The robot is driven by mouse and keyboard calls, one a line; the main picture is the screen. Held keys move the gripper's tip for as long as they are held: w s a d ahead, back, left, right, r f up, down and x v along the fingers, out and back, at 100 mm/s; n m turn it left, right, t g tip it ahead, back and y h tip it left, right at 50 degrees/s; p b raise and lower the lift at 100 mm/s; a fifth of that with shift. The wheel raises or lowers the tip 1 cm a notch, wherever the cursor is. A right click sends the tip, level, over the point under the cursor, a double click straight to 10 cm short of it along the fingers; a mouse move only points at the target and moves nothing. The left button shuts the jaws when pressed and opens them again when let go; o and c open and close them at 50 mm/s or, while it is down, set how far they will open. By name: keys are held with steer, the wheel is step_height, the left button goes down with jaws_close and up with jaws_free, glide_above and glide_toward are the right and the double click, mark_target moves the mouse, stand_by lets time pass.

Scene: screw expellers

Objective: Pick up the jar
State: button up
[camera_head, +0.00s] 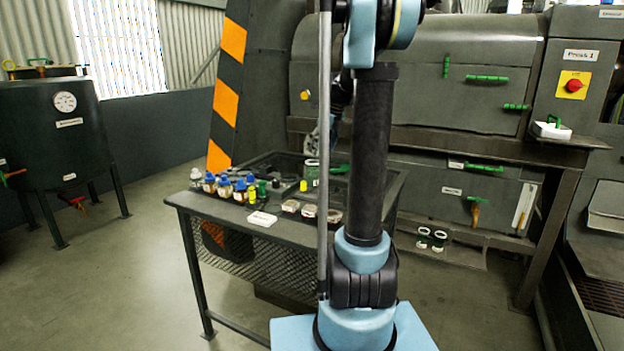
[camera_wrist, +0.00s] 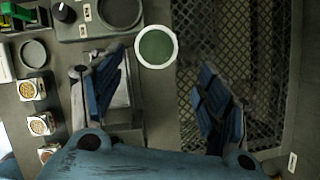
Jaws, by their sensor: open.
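A jar with a pale rim and green inside (camera_wrist: 156,47) shows from above in the wrist view, just past the fingertips and between their lines. In the head view, what looks like the same jar (camera_head: 311,173) stands on the dark table, partly hidden near my arm. My gripper (camera_wrist: 160,78) is open, with its two blue-padded fingers apart and nothing between them. Its height above the jar is hard to judge. In the head view, my gripper is mostly hidden behind my arm.
Shallow sample boxes (camera_wrist: 41,124) show left in the wrist view. Two similar jars (camera_head: 424,237) stand on a low ledge under the grey machine (camera_head: 440,95).

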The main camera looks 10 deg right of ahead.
mark_target(319, 162)
steer(key=x, duration=0.4)
steer(key=shift+a+x, duration=0.2)
steer(key=shift+x, duration=1.1)
steer(key=shift+a+x, duration=0.2)
steer(key=shift+x, duration=1.1)
steer(key=shift+r, duration=0.15)
steer(key=c, duration=1.6)
